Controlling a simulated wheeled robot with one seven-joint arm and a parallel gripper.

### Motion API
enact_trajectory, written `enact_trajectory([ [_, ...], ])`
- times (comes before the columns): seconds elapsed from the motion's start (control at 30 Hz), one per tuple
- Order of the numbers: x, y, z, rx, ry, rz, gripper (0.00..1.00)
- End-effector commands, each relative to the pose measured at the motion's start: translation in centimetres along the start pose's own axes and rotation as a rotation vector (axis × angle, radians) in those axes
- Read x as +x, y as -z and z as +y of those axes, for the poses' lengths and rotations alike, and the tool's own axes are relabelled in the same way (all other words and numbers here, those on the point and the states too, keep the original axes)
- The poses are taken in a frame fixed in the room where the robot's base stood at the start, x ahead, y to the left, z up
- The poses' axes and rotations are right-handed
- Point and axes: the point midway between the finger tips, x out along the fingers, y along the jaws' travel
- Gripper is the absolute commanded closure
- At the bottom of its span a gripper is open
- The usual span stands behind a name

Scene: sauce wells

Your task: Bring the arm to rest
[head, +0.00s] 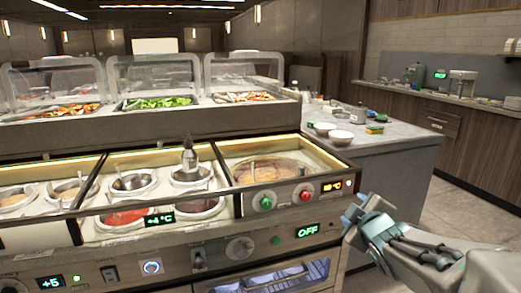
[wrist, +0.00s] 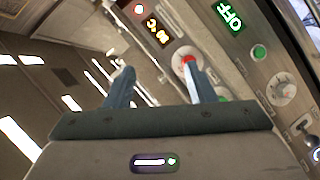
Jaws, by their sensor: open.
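My gripper (head: 358,213) is at the lower right in the head view, at the front right corner of the steel sauce counter (head: 215,238). In the wrist view my gripper (wrist: 160,82) shows two separated fingers with nothing between them. Beyond the fingers is the counter's control panel (wrist: 232,62), with a red button, a green button and a green "OFF" display. In the head view the arm reaches in from the lower right. I cannot tell from these frames whether the fingers touch the panel.
Sauce wells (head: 128,217) and a heated well (head: 272,172) are set in the counter. Covered food bins (head: 155,85) stand behind. A side worktop (head: 380,143) holds white bowls (head: 340,138). Open floor (head: 450,200) lies to the right.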

Motion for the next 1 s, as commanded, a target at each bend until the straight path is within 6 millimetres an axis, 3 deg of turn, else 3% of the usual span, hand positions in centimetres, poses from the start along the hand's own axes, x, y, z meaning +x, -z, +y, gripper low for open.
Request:
enact_trajectory([
  [0.03, -1.2, 1.0, 1.6, 0.050, 0.018, -0.043, 0.50],
  [0.3, -6.3, 1.7, 2.6, 0.340, 0.142, -0.303, 0.50],
  [0.47, -10.1, 2.8, 2.5, 0.506, 0.231, -0.458, 0.50],
  [0.8, -19.6, 6.5, 1.5, 0.800, 0.443, -0.783, 0.50],
  [1.0, -23.1, 7.9, 0.8, 0.880, 0.522, -0.897, 0.50],
])
